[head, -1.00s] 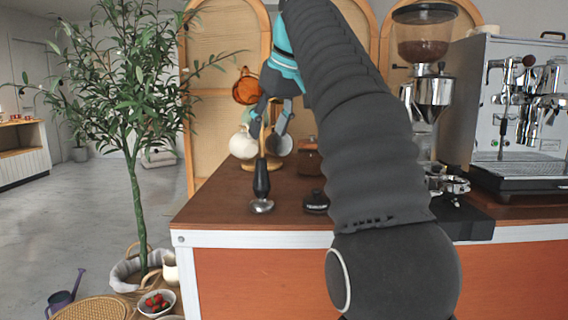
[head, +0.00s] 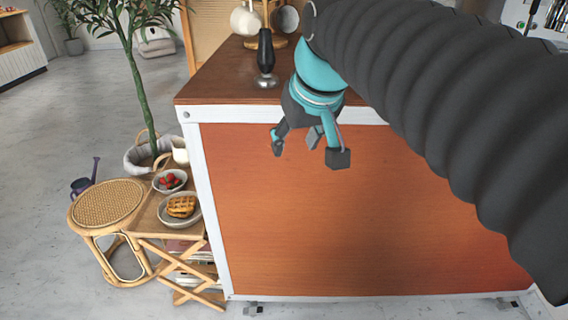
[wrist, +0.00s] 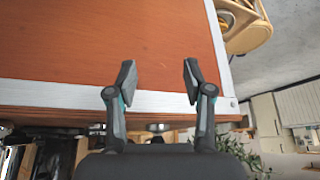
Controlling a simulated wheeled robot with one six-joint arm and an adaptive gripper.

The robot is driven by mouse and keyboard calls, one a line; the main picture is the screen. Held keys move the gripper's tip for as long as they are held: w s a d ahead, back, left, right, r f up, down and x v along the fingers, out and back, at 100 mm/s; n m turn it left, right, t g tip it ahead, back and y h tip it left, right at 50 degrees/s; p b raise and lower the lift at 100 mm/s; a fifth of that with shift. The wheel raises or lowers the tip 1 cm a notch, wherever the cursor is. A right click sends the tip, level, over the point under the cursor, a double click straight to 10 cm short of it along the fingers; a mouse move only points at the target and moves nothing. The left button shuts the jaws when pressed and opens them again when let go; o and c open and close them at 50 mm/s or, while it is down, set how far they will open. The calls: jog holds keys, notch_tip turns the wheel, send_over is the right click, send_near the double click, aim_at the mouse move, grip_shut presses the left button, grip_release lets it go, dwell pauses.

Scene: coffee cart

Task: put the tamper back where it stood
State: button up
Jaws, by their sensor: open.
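The tamper (head: 265,58), with a black handle and a round metal base, stands upright on the brown cart top (head: 222,82), near its front left corner in the head view. My gripper (head: 308,150) is open and empty. It hangs in front of the cart's front edge, to the right of the tamper and lower, apart from it. In the wrist view the open fingers (wrist: 159,78) have nothing between them, with the orange front panel (wrist: 70,45) behind. My arm hides the cart top to the right of the tamper.
Mugs hang on a wooden stand (head: 262,20) behind the tamper. Left of the cart are a rattan stool (head: 108,203), a small wooden stand with a bowl of strawberries (head: 170,180) and a plate of waffles (head: 181,207), and a potted tree (head: 140,90). Open floor lies at far left.

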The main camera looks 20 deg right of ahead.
jog(key=s+f, duration=0.5)
jog(key=f, duration=0.3)
jog(key=s+f, duration=0.4)
jog(key=f, duration=0.3)
jog(key=shift+s+f+m, duration=0.3)
jog(key=shift+s+f, duration=0.05)
jog(key=shift+s, duration=0.05)
